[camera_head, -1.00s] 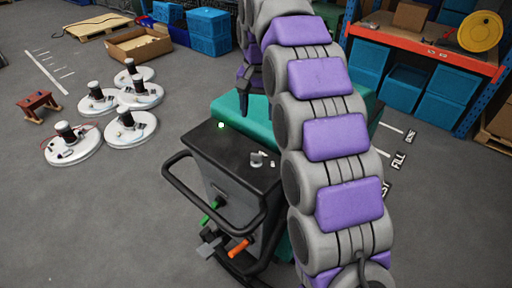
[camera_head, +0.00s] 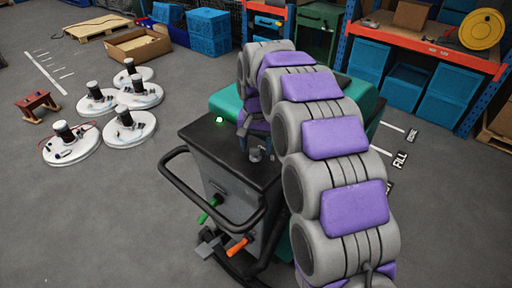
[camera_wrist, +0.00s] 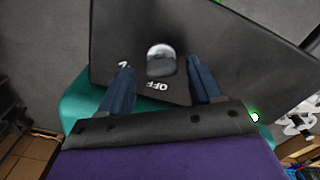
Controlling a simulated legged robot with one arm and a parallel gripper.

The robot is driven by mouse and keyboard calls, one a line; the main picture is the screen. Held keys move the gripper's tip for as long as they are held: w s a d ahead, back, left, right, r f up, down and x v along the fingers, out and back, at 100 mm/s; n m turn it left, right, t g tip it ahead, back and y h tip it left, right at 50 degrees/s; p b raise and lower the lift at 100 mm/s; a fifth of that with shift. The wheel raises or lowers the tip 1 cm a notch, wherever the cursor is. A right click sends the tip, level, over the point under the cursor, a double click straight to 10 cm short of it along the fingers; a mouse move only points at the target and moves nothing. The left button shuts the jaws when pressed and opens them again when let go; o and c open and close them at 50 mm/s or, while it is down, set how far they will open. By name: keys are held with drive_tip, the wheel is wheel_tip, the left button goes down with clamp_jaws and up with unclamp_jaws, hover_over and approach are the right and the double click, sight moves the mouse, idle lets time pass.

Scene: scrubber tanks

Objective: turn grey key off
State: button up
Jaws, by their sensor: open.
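The grey key (camera_head: 256,154) stands on the black top panel (camera_head: 203,133) of the teal scrubber (camera_head: 224,99). In the wrist view the grey key (camera_wrist: 161,60) shows as a rounded knob, with a white "OFF" label (camera_wrist: 155,87) beside it, upside down, and a partly hidden white mark to its left. My gripper (camera_wrist: 160,66) is open, its two dark blue fingers on either side of the key with gaps to it. In the head view my gripper (camera_head: 247,128) is low over the panel, just behind the key, and partly hidden by my arm. I cannot tell the key's exact angle.
A green light (camera_head: 219,119) glows on the panel. A black handlebar (camera_head: 180,190), a green lever (camera_head: 209,210) and an orange lever (camera_head: 238,246) are at the scrubber's front. An orange shelf (camera_head: 430,48) stands at back right.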

drive_tip(key=shift+a+f, duration=0.25)
drive_tip(key=shift+a, duration=0.05)
drive_tip(key=shift+d, duration=0.15)
drive_tip(key=c, duration=1)
drive_tip(key=shift+c, duration=0.2)
